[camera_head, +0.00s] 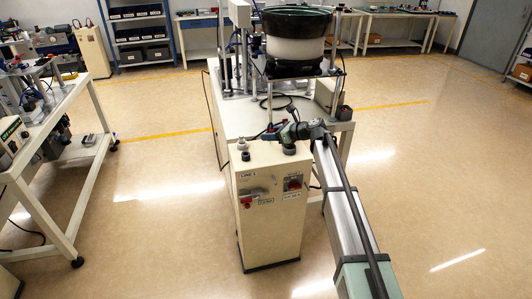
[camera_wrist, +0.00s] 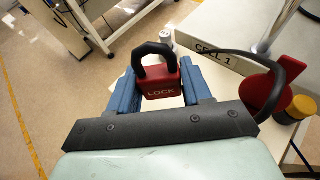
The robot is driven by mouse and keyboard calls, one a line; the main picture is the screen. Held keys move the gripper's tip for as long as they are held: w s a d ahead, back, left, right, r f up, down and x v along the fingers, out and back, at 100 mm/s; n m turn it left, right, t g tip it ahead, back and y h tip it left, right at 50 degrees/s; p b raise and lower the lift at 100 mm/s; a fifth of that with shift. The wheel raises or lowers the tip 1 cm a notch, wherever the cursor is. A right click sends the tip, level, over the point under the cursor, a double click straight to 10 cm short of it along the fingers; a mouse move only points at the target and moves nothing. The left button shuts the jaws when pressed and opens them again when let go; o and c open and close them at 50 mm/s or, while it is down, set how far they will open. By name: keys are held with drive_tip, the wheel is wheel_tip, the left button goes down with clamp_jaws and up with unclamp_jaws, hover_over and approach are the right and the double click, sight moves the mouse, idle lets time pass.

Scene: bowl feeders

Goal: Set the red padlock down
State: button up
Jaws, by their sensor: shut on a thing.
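The red padlock (camera_wrist: 162,88) has a dark shackle and the word LOCK on its body. In the wrist view it sits between the two blue fingers of my gripper (camera_wrist: 163,80), which is shut on it. The shackle points away from my palm. In the head view my gripper (camera_head: 272,134) is above the top of the cream cabinet (camera_head: 268,225), near its back edge. The padlock is too small there to make out surely. Whether it touches any surface cannot be told.
In the wrist view a red part (camera_wrist: 262,88) with a black loop and a yellow-and-black knob (camera_wrist: 299,108) stand to the right. A small silver can (camera_wrist: 166,38) is beyond the padlock. A large bowl feeder (camera_head: 295,40) stands behind the cabinet.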

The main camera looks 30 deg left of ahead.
sight(270, 160)
drive_tip(key=shift+s+f, duration=0.2)
drive_tip(key=shift+s, duration=0.25)
drive_tip(key=shift+w+f, duration=0.15)
drive_tip(key=shift+f, duration=4.7)
drive_tip(key=shift+f, duration=0.1)
drive_tip(key=o, duration=1.1)
drive_tip(key=v, duration=1.2)
drive_tip(key=shift+r, duration=0.2)
